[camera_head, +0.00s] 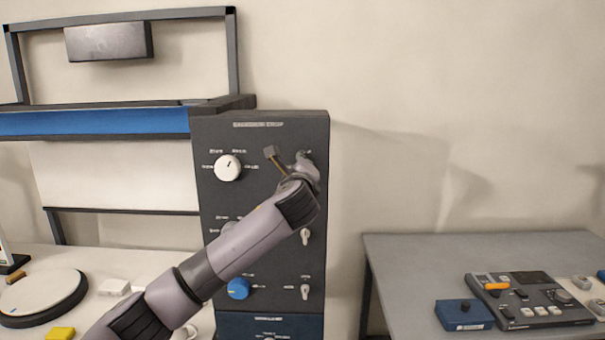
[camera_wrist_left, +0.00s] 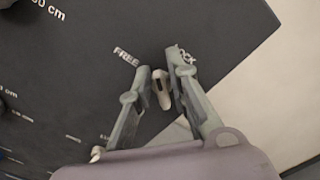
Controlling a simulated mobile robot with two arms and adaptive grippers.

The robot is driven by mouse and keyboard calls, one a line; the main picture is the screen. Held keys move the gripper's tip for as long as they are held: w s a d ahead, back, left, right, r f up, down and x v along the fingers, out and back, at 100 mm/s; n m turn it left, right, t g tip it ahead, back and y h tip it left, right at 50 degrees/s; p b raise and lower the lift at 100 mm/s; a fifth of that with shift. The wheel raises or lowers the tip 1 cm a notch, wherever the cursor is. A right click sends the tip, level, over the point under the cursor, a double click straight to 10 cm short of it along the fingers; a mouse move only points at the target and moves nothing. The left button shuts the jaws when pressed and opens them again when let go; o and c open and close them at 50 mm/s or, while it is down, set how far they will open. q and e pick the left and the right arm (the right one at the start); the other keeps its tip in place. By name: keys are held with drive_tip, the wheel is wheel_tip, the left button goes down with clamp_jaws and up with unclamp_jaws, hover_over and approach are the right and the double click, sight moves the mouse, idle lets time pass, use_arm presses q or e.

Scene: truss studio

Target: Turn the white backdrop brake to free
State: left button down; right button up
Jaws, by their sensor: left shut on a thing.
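The dark control panel (camera_head: 222,200) stands upright in the middle of the head view. My left gripper (camera_head: 303,165) is at its upper right, in front of the top switch, which it mostly hides there. In the left wrist view my left gripper (camera_wrist_left: 160,78) has its two fingers on either side of a small white brake knob (camera_wrist_left: 162,92) and is shut on it. The word FREE (camera_wrist_left: 127,57) shows to the knob's upper left. Another label (camera_wrist_left: 185,53) is mostly covered by the right finger. I cannot tell exactly which mark the knob points to.
Two similar white switches (camera_head: 305,236) (camera_head: 304,291) sit below on the panel. A white dial (camera_head: 228,167) and a blue dial (camera_head: 238,288) are on its left side. A grey table (camera_head: 400,262) at right carries a control console (camera_head: 535,300) and a blue box (camera_head: 464,315).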

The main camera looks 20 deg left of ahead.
use_arm(q)
drive_tip(key=shift+a+f+n+b, duration=0.1)
drive_tip(key=shift+f+n+b, duration=0.4)
drive_tip(key=shift+n, duration=0.75)
drive_tip(key=shift+a+f+n+b, duration=0.15)
drive_tip(key=shift+n+b, duration=0.5)
drive_tip(key=shift+n, duration=0.65)
drive_tip(key=shift+f+n+b, duration=0.4)
drive_tip(key=shift+n+b, duration=0.2)
drive_tip(key=shift+n, duration=0.65)
drive_tip(key=c, duration=1.9)
unclamp_jaws()
drive_tip(key=shift+o, duration=1.1)
drive_tip(key=shift+s+r, duration=0.1)
drive_tip(key=shift+r, duration=0.1)
